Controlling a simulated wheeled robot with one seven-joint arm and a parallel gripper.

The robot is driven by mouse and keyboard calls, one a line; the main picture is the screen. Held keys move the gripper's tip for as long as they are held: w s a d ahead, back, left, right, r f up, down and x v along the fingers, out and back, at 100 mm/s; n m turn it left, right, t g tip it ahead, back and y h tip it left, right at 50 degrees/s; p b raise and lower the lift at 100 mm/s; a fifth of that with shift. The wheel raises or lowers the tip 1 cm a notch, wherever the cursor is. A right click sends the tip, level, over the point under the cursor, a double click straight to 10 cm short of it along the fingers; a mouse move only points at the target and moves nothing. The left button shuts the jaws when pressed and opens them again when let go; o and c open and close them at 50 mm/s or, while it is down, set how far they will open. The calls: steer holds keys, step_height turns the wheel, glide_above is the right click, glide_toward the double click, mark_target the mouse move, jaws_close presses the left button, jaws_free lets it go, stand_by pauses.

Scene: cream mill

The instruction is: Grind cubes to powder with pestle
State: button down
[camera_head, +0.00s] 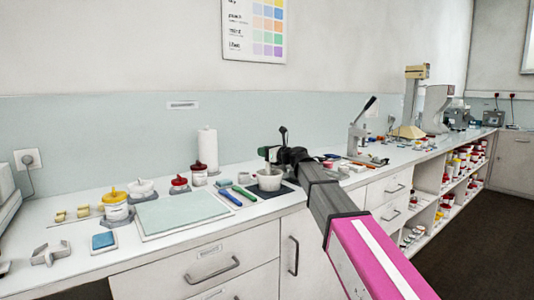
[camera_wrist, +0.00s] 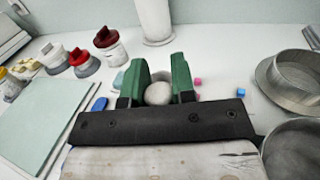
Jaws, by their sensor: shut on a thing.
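My gripper (camera_wrist: 160,85) is shut on the pestle (camera_wrist: 158,93). Its pale rounded end shows between the two green fingers in the wrist view. In the head view my gripper (camera_head: 267,154) is over the white mortar (camera_head: 270,181), which stands on a dark mat. I cannot tell whether the pestle touches the inside of the mortar, and the mortar's contents are hidden.
Metal round vessels (camera_wrist: 297,77) stand at the right of the wrist view. Green and blue tools (camera_head: 243,192) lie left of the mortar. A pale green board (camera_head: 180,213), lidded jars (camera_head: 115,207) and a paper roll (camera_head: 207,148) stand farther left. A lever press (camera_head: 358,138) stands behind right.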

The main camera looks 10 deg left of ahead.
steer(key=shift+v, duration=1.25)
steer(key=shift+f, duration=0.15)
stand_by(0.8)
steer(key=shift+r, duration=4.4)
